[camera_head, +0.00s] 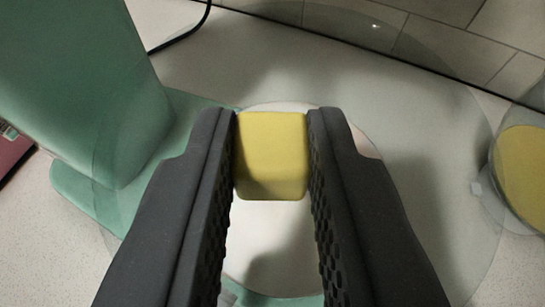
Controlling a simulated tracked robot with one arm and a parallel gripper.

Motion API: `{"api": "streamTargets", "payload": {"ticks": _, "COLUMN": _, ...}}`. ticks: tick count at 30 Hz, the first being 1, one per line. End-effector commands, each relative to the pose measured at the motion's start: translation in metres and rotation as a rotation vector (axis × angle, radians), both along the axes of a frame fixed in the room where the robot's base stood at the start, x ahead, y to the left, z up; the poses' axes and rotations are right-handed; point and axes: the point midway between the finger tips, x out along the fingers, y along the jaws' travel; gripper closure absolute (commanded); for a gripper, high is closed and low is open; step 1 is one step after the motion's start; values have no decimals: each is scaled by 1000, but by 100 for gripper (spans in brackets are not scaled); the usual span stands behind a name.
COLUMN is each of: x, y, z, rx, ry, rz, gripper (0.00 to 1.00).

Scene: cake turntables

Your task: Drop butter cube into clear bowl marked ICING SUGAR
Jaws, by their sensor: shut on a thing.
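A yellow butter cube (271,155) is held between the two dark fingers of my gripper (272,150), near the middle of the view. My gripper is shut on its left and right sides. Below it is a large, clear, round vessel that looks like a bowl (440,125), its faint rim curving along the top and right. The cube appears over this vessel; its height above it cannot be told. A pale disc (270,235) shows beneath the cube. No ICING SUGAR marking is readable.
A mint-green appliance (85,85) rises at the left, its base reaching under the clear vessel. A clear container with yellow contents (524,170) stands at the right edge. A dark cable (180,38) and pale wall tiles (440,45) show at the top.

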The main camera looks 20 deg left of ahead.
Motion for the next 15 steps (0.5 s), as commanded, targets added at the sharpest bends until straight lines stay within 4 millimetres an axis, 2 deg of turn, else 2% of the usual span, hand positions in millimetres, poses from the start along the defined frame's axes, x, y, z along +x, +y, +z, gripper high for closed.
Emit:
{"api": "streamTargets", "payload": {"ticks": 7, "x": 0, "y": 0, "z": 0, "rx": 0, "ry": -1, "rz": 0, "gripper": 100}}
{"api": "streamTargets", "payload": {"ticks": 8, "x": 0, "y": 0, "z": 0, "rx": 0, "ry": -1, "rz": 0, "gripper": 72}}
{"api": "streamTargets", "payload": {"ticks": 9, "x": 0, "y": 0, "z": 0, "rx": 0, "ry": -1, "rz": 0, "gripper": 61}}
{"api": "streamTargets", "payload": {"ticks": 10, "x": 0, "y": 0, "z": 1, "rx": 0, "ry": -1, "rz": 0, "gripper": 55}}
{"api": "streamTargets", "payload": {"ticks": 15, "x": 0, "y": 0, "z": 0, "rx": 0, "ry": -1, "rz": 0, "gripper": 55}}
